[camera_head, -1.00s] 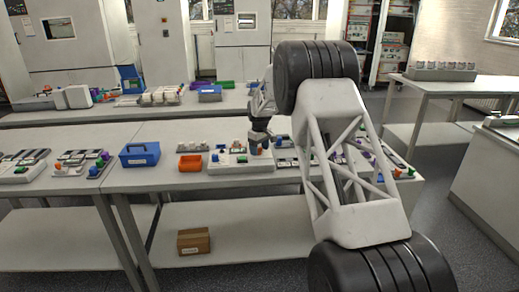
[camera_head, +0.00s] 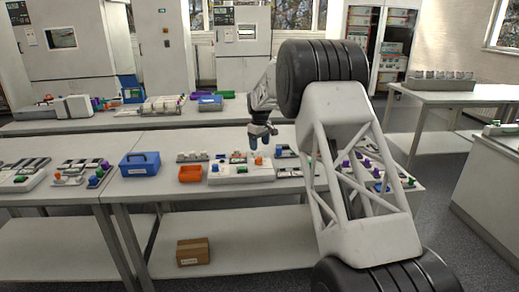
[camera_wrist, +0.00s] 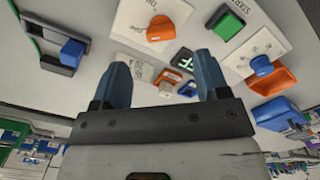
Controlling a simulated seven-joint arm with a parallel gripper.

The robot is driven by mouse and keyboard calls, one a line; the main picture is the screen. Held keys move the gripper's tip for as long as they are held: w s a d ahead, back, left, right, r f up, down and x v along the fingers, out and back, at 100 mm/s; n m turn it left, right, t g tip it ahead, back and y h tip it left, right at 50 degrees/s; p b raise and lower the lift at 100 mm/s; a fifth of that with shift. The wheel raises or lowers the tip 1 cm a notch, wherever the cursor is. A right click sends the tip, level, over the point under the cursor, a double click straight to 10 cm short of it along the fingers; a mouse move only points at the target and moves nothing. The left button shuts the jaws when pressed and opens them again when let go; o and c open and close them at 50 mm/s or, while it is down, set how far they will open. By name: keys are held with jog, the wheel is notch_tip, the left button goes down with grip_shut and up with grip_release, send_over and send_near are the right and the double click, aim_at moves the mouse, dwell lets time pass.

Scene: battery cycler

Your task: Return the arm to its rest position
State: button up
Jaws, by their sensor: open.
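My gripper (camera_head: 260,143) is above the near bench, over the white cycler panel (camera_head: 228,176). In the wrist view my gripper (camera_wrist: 160,80) shows two blue fingers spread apart with nothing held between them. Below it in that view are an orange knob (camera_wrist: 161,28), a green button (camera_wrist: 229,26), a blue knob (camera_wrist: 262,66) and a blue knob on a dark slot (camera_wrist: 72,52). My arm hides part of the bench to the right.
A blue toolbox (camera_head: 139,164) and an orange bin (camera_head: 190,174) stand left of the panel. A cardboard box (camera_head: 193,251) lies on the lower shelf. More equipment stands on the back bench (camera_head: 100,128). There is open air above the near bench.

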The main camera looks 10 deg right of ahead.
jog(key=shift+r, duration=0.15)
jog(key=s+d+r+m, duration=0.1)
jog(key=s+d+r, duration=0.1)
jog(key=s+r, duration=0.65)
jog(key=s+d+r+m+t, duration=0.1)
jog(key=s+r+m, duration=0.15)
jog(key=s, duration=1.15)
jog(key=s+d+r+m, duration=0.1)
jog(key=s+d+r, duration=0.1)
jog(key=s+r, duration=0.75)
jog(key=s+f+m, duration=0.1)
jog(key=s+f, duration=0.2)
jog(key=s, duration=1)
jog(key=s+d+f+m+t, duration=0.1)
jog(key=s+f, duration=0.2)
jog(key=s, duration=1)
jog(key=s+f+m, duration=0.2)
jog(key=s+f, duration=0.2)
jog(key=s, duration=1)
jog(key=shift+d+t, duration=0.3)
jog(key=shift+d, duration=0.1)
